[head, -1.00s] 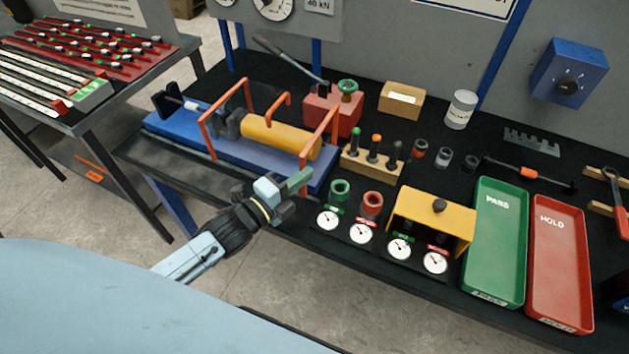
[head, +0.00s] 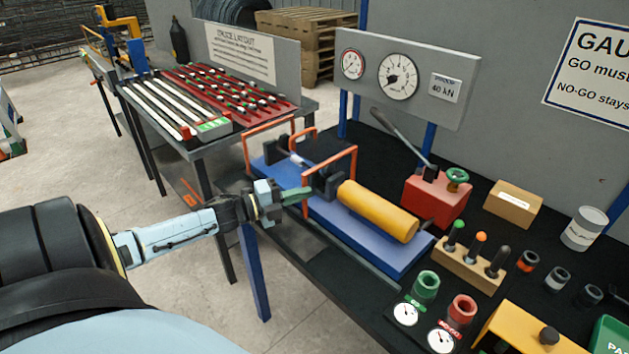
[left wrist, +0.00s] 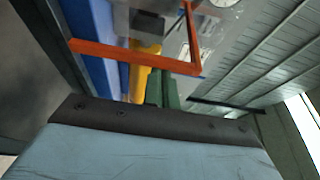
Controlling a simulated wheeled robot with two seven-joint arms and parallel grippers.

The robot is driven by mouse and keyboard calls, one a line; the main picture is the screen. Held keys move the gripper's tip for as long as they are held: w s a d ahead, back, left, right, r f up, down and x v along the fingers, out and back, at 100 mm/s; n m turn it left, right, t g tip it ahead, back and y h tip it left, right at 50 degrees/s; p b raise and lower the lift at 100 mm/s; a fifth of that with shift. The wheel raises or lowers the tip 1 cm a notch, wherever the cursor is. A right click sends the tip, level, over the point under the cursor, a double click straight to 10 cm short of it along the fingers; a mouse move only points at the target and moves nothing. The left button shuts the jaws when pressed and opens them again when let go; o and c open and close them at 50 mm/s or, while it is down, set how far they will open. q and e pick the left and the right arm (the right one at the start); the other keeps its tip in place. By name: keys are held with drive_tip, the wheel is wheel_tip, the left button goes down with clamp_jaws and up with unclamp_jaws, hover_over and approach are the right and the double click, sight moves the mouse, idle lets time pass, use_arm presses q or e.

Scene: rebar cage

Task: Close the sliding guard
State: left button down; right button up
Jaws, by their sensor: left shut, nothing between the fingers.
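The sliding guard (head: 333,161) is an orange frame with two upright hoops and a small handle. It stands over the left part of the blue press bed (head: 375,228), around the dark clamp blocks there. The yellow cylinder (head: 378,211) lies to the right of it, outside the hoops. My left gripper (head: 297,194) is shut and empty, its green fingers beside the near post of the right hoop. Whether they touch it cannot be told. In the left wrist view, the green fingers (left wrist: 163,90) point towards the orange hoop (left wrist: 130,53). My right gripper is not in view.
A red pump block (head: 437,200) with a lever stands behind the bed. A wooden rack (head: 470,262) with several plugs and the gauge rings (head: 426,287) are to the right. A rack table (head: 208,105) with rods stands at the left. Floor is open in front.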

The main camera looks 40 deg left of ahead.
use_arm(q)
drive_tip(key=shift+a+r, duration=0.1)
drive_tip(key=shift+a, duration=0.3)
drive_tip(key=shift+w, duration=0.1)
drive_tip(key=d+p, duration=0.3)
drive_tip(key=d, duration=0.2)
drive_tip(key=v, duration=1)
drive_tip(key=shift+a+b, duration=0.3)
drive_tip(key=shift+b, duration=0.1)
drive_tip(key=shift+s, duration=0.25)
